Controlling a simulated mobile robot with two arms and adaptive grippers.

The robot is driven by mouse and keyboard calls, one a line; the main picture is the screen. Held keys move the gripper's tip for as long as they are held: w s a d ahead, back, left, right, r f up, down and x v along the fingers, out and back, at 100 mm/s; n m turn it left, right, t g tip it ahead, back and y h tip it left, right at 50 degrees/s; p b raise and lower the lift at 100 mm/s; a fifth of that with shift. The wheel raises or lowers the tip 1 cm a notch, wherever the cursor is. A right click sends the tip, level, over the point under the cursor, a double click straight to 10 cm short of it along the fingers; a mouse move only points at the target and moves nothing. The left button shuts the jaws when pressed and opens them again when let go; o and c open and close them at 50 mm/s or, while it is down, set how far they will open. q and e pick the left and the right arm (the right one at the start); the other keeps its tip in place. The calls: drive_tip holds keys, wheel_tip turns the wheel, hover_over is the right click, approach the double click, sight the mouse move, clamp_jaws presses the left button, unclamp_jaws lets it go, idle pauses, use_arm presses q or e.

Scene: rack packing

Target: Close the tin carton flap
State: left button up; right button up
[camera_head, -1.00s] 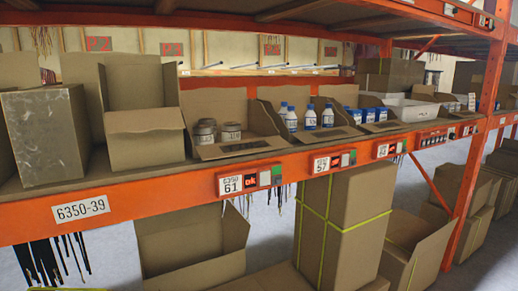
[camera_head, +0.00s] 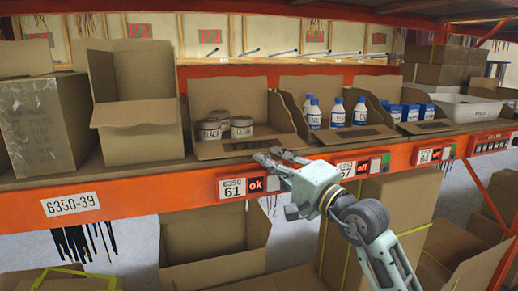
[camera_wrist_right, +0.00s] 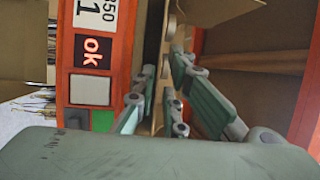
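The tin carton (camera_head: 229,98) is an open brown cardboard box on the shelf. Several pale, dark-lidded tins (camera_head: 209,129) stand inside. Its front flap (camera_head: 225,149) is folded outward and down, towards the shelf's front edge. My right gripper (camera_head: 273,156) is at the shelf edge, by the right end of that flap, above the 61 label. Its fingers are apart, and the wrist view also shows the open fingers (camera_wrist_right: 161,92) with brown card beyond and between them. Whether they touch the flap I cannot tell. My left gripper is not in view.
A carton of white bottles (camera_head: 337,114) stands to the right, then one with blue packs (camera_head: 411,112). A taller open box (camera_head: 136,110) stands to the left. The orange beam (camera_head: 140,194) carries labels and a lit ok module (camera_head: 256,185). More cartons stand below.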

sight(256, 150)
drive_tip(key=p+x, duration=0.1)
drive_tip(key=x, duration=0.4)
drive_tip(key=shift+w+a+r+p, duration=0.1)
drive_tip(key=shift+w+a+p, duration=0.1)
drive_tip(key=shift+p, duration=0.2)
drive_tip(key=shift+w+a, duration=0.1)
clamp_jaws()
